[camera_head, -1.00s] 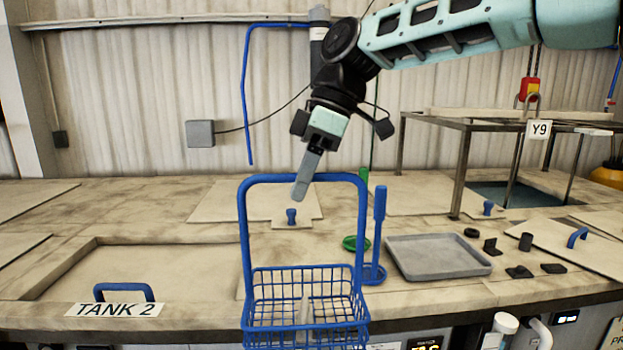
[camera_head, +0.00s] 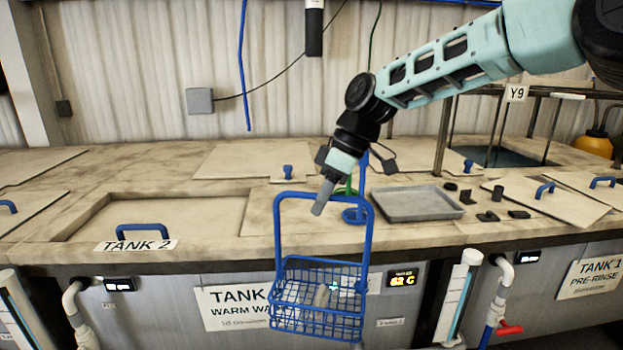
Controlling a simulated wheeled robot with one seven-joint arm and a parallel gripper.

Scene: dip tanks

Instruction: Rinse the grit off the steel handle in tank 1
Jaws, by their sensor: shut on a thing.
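My gripper (camera_head: 322,203) points down over the front of the bench and is shut on the top bar of a blue wire basket (camera_head: 277,240). The basket hangs in front of the bench's front face, clear of the top. A grey, elongated piece (camera_head: 320,297) lies inside, partly hidden by the wires; it may be the steel handle. I cannot make out grit on it. The tank 1 sign (camera_head: 597,277), reading PRE-RINSE, is on the bench front at the far right. Lids with blue handles (camera_head: 545,190) lie on the bench above that side.
The tank 2 lid (camera_head: 180,216) is at left. A grey tray (camera_head: 416,204) and several small dark pieces lie right of the basket. An open tank with dark water (camera_head: 500,157) stands under the Y9 frame at back right. Pipes (camera_head: 463,285) stick out from the bench front.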

